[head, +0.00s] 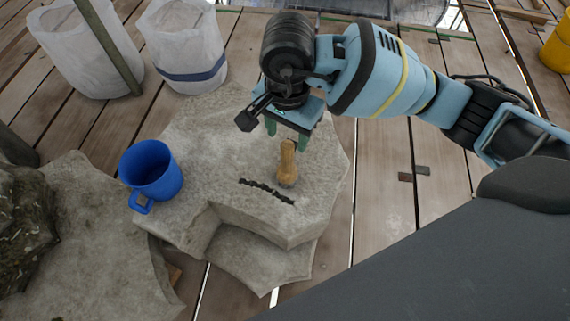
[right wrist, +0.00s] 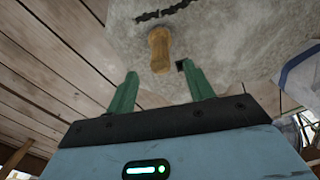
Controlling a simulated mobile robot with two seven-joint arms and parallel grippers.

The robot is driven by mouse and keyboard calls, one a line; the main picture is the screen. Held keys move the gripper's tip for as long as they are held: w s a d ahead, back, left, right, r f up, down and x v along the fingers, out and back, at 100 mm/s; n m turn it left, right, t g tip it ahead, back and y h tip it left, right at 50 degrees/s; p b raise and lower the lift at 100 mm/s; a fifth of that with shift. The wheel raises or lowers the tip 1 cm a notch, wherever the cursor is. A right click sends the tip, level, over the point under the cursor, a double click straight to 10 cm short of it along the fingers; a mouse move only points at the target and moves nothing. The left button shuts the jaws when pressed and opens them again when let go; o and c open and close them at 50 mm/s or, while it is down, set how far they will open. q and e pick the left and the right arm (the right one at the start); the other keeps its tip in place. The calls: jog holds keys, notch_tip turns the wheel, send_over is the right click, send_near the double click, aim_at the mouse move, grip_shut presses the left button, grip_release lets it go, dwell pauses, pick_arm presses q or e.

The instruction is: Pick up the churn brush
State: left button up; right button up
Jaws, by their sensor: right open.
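The churn brush (head: 287,163), a short tan, wooden-looking piece with a narrower middle, is on the grey stone block (head: 320,190). It also shows in the right wrist view (right wrist: 160,50), just beyond the fingertips and between their lines. My right gripper (head: 288,134) is open and empty, its green fingers spread at the near end of the brush in the wrist view (right wrist: 162,72). I cannot tell whether the fingers touch the brush. My left gripper is not in view.
A blue mug (head: 152,168) stands on the stone, left of the brush. A dark jagged strip (head: 266,191) lies close to the brush. Two whitish buckets (head: 185,45) stand at the upper left. Rough rock (head: 80,240) is at the lower left. Plank flooring (head: 385,200) at right is mostly clear.

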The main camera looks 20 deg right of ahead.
aim_at(287, 153)
notch_tip(287, 153, down, 2)
jog(key=shift+f+b, duration=0.1)
jog(key=shift+b, duration=0.25)
jog(key=shift+f, duration=0.3)
notch_tip(287, 153, down, 4)
jog(key=shift+f+b, duration=0.2)
jog(key=shift+b, duration=1.05)
jog(key=shift+f, duration=0.25)
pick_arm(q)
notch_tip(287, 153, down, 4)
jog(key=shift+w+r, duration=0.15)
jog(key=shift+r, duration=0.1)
pick_arm(e)
jog(key=shift+r, duration=0.1)
jog(key=shift+c, duration=0.3)
jog(key=c, duration=0.7)
grip_shut()
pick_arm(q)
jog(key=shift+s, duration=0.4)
